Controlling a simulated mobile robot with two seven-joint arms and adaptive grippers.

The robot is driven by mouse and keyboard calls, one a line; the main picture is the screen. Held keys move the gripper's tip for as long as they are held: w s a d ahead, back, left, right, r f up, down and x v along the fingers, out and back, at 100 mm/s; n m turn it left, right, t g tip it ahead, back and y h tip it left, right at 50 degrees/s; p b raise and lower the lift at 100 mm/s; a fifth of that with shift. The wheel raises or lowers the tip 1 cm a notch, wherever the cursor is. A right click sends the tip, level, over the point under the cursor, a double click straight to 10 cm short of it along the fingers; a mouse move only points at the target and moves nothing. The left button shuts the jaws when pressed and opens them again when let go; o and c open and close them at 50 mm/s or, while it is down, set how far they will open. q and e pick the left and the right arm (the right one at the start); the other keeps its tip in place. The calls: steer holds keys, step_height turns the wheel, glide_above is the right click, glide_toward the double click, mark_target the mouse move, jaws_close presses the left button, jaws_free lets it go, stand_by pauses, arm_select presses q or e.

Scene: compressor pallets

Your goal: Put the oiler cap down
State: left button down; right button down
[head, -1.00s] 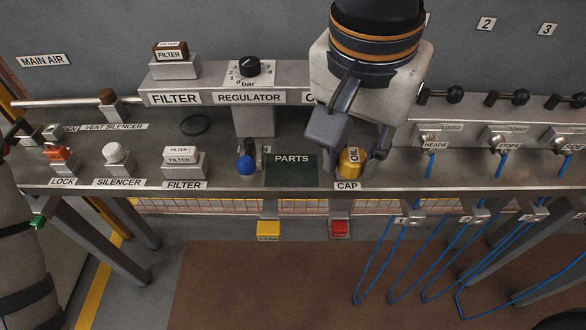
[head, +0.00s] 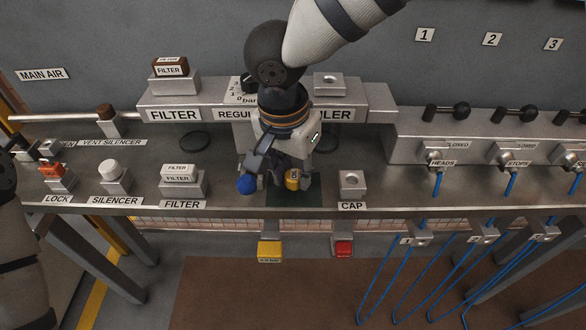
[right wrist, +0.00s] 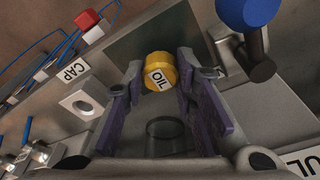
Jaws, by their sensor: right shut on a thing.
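The yellow oiler cap (head: 292,180), labelled OIL, is held in my right gripper (head: 271,186). In the right wrist view the cap (right wrist: 158,75) sits between the two fingertips, with its label facing the camera. The gripper and cap are over the dark green PARTS mat (head: 306,197), partly hiding it. I cannot tell whether the cap touches the mat. The square CAP stand (head: 352,184) to the right is empty; its round hole also shows in the right wrist view (right wrist: 82,107).
A blue ball knob (head: 247,184) stands close to the gripper's left side. The filter block (head: 183,181) is farther left. The oiler block (head: 331,84) and regulator shelf are behind. Valves with blue hoses (head: 438,183) are to the right.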

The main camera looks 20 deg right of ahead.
steer(key=shift+f, duration=0.15)
steer(key=c, duration=1.3)
jaws_free()
arm_select(q)
steer(key=shift+w+r+t+p, duration=0.3)
steer(key=shift+w+r+p, duration=0.05)
steer(key=shift+w+r, duration=0.2)
arm_select(e)
step_height(320, 180, up, 12)
steer(key=s+a, duration=0.1)
steer(key=shift+a, duration=0.15)
steer(key=shift+s, duration=0.1)
